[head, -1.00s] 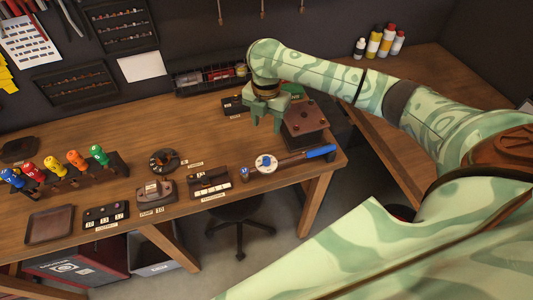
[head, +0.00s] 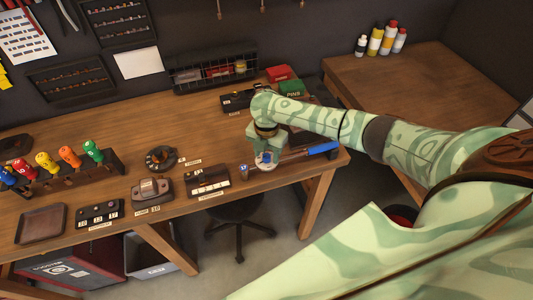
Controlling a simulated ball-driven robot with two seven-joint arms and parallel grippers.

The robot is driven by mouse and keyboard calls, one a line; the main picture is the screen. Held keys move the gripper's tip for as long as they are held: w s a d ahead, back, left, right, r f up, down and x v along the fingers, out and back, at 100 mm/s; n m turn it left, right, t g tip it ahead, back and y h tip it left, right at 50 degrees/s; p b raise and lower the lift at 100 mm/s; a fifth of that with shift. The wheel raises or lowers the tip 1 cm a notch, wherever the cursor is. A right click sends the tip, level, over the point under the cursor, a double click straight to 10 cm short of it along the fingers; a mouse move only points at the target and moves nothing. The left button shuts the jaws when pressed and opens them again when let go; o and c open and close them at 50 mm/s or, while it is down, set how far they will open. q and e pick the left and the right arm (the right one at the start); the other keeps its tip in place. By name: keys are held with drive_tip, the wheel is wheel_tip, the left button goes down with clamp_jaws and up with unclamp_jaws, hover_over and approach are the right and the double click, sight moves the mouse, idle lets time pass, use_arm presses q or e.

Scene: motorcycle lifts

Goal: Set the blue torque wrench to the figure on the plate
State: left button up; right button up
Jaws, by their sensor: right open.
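The blue-handled torque wrench (head: 322,148) lies near the right front corner of the wooden bench, with a white round dial (head: 266,160) near its left end. My right gripper (head: 264,155) is open, pointing down at the dial and partly covering it; I cannot tell whether the fingers touch it. A dark plate with small white labels (head: 208,181) sits left of the wrench, its figures too small to read. My left gripper is not in view.
A rack of coloured screwdrivers (head: 70,173) stands at the left. A round dark dial device (head: 160,158), a grey-brown block (head: 151,189) and a tray (head: 41,223) lie on the bench. Red (head: 279,74) and green (head: 292,88) boxes stand behind my arm. The bench middle is clear.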

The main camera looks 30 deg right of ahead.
drive_tip(key=c, duration=1)
drive_tip(key=shift+r+m+p, duration=0.2)
drive_tip(key=shift+m+p, duration=0.3)
drive_tip(key=shift+p, duration=0.4)
drive_tip(key=m+p, duration=0.4)
drive_tip(key=shift+p, duration=0.3)
drive_tip(key=shift+m+p, duration=0.85)
drive_tip(key=shift+m, duration=0.35)
drive_tip(key=shift+f+m+p, duration=0.15)
drive_tip(key=shift+m+p, duration=0.5)
drive_tip(key=shift+m, duration=0.55)
drive_tip(key=o, duration=1)
